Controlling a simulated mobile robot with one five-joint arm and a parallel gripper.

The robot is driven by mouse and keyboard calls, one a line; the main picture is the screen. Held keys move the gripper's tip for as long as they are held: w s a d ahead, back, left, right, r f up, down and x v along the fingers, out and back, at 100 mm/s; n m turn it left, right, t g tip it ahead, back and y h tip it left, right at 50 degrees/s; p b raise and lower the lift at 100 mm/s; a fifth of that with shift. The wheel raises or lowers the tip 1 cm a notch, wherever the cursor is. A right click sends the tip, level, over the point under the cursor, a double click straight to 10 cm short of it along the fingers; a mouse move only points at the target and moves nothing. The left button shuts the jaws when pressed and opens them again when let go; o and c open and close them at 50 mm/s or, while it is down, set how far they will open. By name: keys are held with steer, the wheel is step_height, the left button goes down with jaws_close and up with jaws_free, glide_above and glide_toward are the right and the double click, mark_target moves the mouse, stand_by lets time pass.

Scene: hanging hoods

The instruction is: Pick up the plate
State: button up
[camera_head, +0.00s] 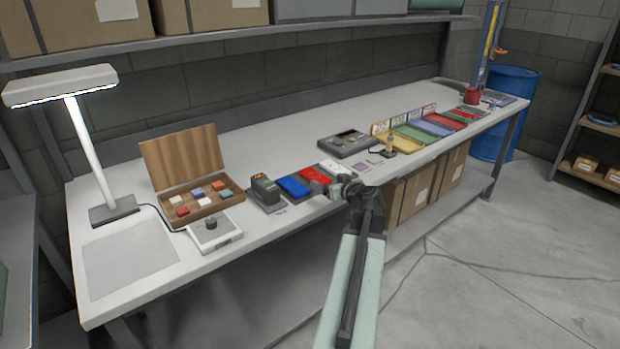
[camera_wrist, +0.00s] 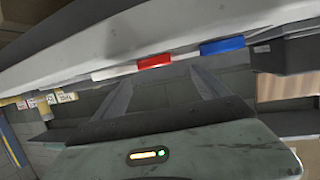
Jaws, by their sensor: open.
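No single plate can be told for sure. Flat plate-like pieces lie along the table's front edge: a blue one (camera_head: 293,186), a red one (camera_head: 313,174) and a white one (camera_head: 331,166). In the wrist view, white (camera_wrist: 113,73), red (camera_wrist: 154,62) and blue (camera_wrist: 222,46) pieces show edge-on along the table edge. My gripper (camera_head: 345,184) is at the front edge of the table, right beside the white and red pieces, and partly covers that area. In the wrist view its two fingers (camera_wrist: 162,88) are spread apart with nothing between them.
The long table (camera_head: 240,140) holds a lamp (camera_head: 85,150), an open wooden box (camera_head: 190,180) with coloured blocks, a dark device (camera_head: 265,192), a grey tray (camera_head: 346,143) and coloured trays (camera_head: 411,134). Cardboard boxes (camera_head: 418,192) stand beneath. The floor (camera_head: 480,285) at right is largely clear.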

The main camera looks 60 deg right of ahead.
mark_target(316, 175)
steer(key=x, duration=0.2)
steer(key=shift+w+f, duration=0.1)
steer(key=shift+w, duration=0.2)
steer(key=b+x, duration=0.1)
steer(key=x, duration=0.4)
steer(key=shift+w+b, duration=0.1)
steer(key=shift+b, duration=0.3)
steer(key=shift+c, duration=0.5)
steer(key=c, duration=1.6)
steer(key=shift+r, duration=0.3)
